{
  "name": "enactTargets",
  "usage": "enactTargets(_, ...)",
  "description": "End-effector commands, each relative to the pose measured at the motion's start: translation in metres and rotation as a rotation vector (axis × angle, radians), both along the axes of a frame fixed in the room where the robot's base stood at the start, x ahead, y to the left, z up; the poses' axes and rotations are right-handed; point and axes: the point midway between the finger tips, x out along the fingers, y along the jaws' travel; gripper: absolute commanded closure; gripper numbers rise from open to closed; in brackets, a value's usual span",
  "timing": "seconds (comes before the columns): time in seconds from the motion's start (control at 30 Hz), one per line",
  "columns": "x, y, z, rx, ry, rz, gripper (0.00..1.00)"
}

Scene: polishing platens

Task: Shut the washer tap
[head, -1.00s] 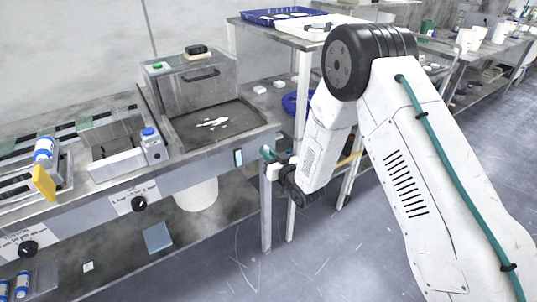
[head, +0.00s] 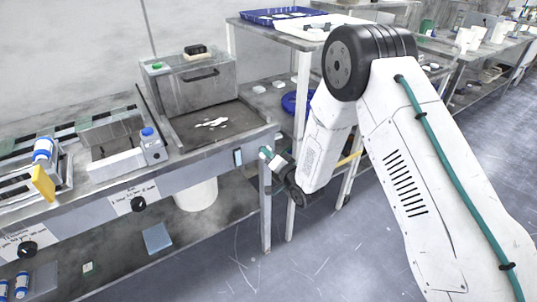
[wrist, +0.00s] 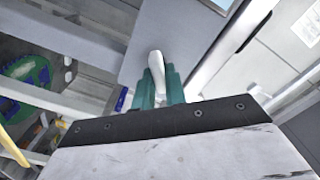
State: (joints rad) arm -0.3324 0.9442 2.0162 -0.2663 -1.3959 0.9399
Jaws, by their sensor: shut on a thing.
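In the wrist view a white lever, which I take to be the washer tap's handle (wrist: 155,66), stands between the two teal fingers of my gripper (wrist: 160,84). The fingers are shut on it, one on each side, and its rounded top sticks out beyond them. The rest of the tap is hidden. In the head view my gripper (head: 265,152) is at the right front corner of the metal bench, and the tap cannot be made out there.
The bench's front panel carries a small blue-faced switch (head: 238,157) and a black knob (head: 138,204). A shelf table with a blue tray (head: 280,16) stands behind my arm. The floor (head: 230,265) in front is clear.

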Motion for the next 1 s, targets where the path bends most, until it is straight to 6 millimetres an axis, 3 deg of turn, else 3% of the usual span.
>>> enactTargets(0.5,0.0009,-0.0017,-0.0021,0.381,0.257,-0.002,1.0)
enactTargets(1.0,0.001,-0.0021,-0.0033,0.563,0.38,-0.002,1.0)
